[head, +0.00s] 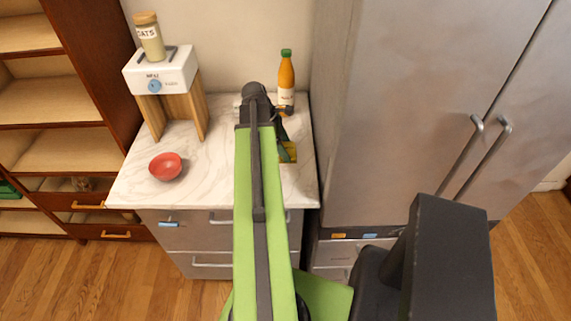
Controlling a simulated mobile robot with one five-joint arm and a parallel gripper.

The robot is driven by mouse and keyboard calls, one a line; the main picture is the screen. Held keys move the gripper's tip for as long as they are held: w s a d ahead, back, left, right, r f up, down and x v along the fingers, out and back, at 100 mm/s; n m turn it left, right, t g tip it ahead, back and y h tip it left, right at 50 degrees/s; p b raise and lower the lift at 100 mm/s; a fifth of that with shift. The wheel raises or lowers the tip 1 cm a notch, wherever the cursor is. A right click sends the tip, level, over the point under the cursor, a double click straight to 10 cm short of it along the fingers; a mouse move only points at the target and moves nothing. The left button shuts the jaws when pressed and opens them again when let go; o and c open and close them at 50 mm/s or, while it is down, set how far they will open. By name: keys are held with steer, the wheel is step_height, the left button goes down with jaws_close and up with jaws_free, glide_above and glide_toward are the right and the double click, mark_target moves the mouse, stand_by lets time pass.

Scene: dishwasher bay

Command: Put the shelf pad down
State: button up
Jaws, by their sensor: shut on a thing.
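The shelf pad (291,149) seems to be the small yellow piece showing beside my arm, over the right part of the marble counter (220,185). My gripper (285,147) is at the far end of my green arm, partly hidden behind it, and is shut on the pad. Most of the pad is hidden by my arm and gripper. I cannot tell whether the pad touches the counter or hangs just above it.
An orange bottle (286,82) stands behind the gripper. A red bowl (166,166) sits at the counter's left front. A white appliance on wooden legs (161,72) carries an oats jar (150,38). A steel fridge (400,110) stands right; shelves (50,100) stand left.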

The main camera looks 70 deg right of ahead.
step_height(320, 180, down, 6)
steer(key=b, duration=0.4)
steer(key=shift+r, duration=0.35)
steer(key=shift+f, duration=0.25)
steer(key=o, duration=1.3)
steer(key=shift+r, duration=0.15)
steer(key=p+v, duration=1.1)
steer(key=v, duration=0.1)
steer(key=shift+a+r, duration=0.1)
